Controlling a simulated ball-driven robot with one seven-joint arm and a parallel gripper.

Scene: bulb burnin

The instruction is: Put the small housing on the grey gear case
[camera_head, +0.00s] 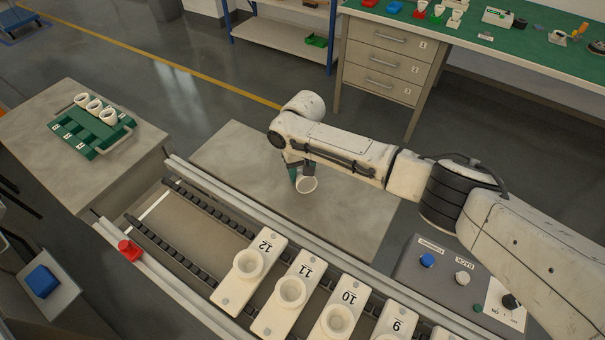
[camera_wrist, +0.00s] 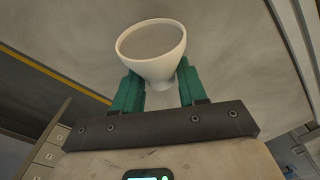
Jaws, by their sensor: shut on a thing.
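My gripper (camera_head: 299,177) is shut on a white cup-shaped piece (camera_head: 307,185). In the wrist view, the green fingers of my gripper (camera_wrist: 160,90) pinch its narrow lower part, and the wide mouth of the white cup-shaped piece (camera_wrist: 152,48) faces away from the palm. It hangs above a bare grey tabletop (camera_head: 235,155), apart from the conveyor. I see nothing I can clearly name as a small housing or a grey gear case.
A conveyor (camera_head: 190,232) carries numbered white plates with round sockets, including plate 12 (camera_head: 236,288). A green tray (camera_head: 95,152) with white cups sits on the left table. A control panel (camera_head: 425,285) and a red button (camera_head: 130,250) flank the belt.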

